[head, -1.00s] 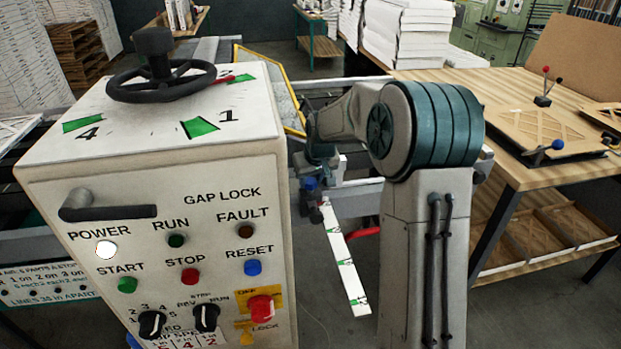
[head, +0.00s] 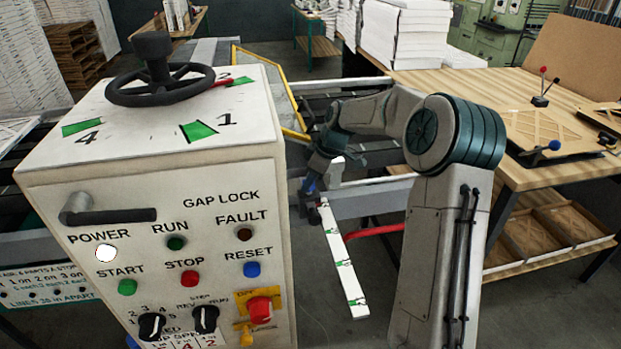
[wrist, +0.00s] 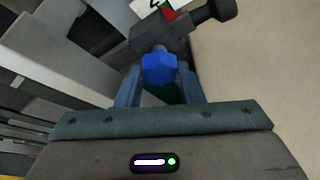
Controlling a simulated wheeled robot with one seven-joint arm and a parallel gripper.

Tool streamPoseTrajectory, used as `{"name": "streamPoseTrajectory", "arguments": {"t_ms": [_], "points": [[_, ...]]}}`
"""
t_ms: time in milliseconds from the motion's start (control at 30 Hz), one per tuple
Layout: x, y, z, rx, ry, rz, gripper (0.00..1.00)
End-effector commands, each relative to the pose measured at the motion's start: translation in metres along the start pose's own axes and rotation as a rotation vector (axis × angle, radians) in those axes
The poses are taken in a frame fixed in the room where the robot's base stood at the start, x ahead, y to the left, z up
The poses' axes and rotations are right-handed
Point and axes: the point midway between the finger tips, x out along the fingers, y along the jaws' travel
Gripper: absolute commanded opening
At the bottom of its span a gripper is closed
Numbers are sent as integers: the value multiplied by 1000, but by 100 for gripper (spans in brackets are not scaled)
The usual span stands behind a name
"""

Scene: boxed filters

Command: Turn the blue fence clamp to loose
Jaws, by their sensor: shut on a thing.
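The blue fence clamp shows in the wrist view as a faceted blue knob (wrist: 160,68) on a dark block (wrist: 150,38). My gripper (wrist: 160,85) has one finger on each side of the knob and is shut on it. In the head view my gripper (head: 308,183) is low beside the right side of the control cabinet, and a bit of blue shows there. The fence clamp is mostly hidden in that view by my gripper and the cabinet. I cannot read a loose or tight mark.
The control cabinet (head: 160,215) with a black handwheel (head: 160,84) stands close on the left. A white scale bar (head: 342,262) with green marks sticks out towards me. A red bar (head: 375,232) lies beside it. A wooden worktable (head: 500,95) is on the right.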

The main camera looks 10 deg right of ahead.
Motion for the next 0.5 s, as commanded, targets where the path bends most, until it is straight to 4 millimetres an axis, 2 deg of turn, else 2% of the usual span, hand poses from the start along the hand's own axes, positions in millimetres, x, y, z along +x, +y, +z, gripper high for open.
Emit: {"name": "streamPoseTrajectory", "arguments": {"t_ms": [500], "points": [[0, 1, 0, -125, -1, -50, 11]]}}
